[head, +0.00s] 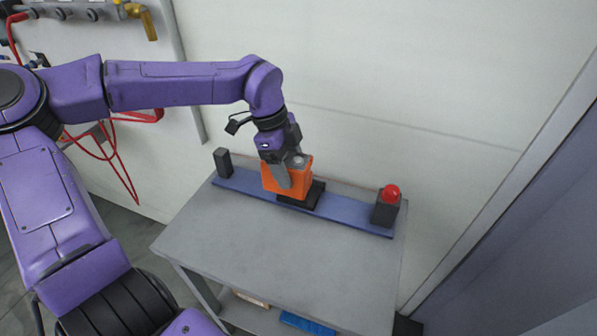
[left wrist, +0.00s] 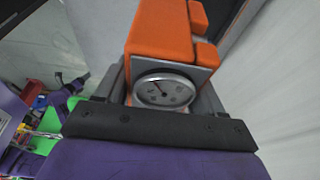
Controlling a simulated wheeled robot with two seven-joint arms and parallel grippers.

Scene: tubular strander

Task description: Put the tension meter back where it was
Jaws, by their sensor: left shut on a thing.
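The tension meter (head: 298,179) is an orange block at the back of the grey table. It is at a black base (head: 302,196) on the blue strip; I cannot tell if it rests fully on it. My left gripper (head: 285,176) comes from above and is shut on the tension meter. In the left wrist view the tension meter (left wrist: 160,40) shows its orange body and a round dial (left wrist: 164,90) between the dark jaws. My right gripper is not in view.
The blue strip (head: 245,186) runs along the back of the grey table (head: 270,245). A black block (head: 223,162) stands at its left end and a dark box with a red button (head: 389,194) at its right end. The front tabletop is clear. A wall stands close behind.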

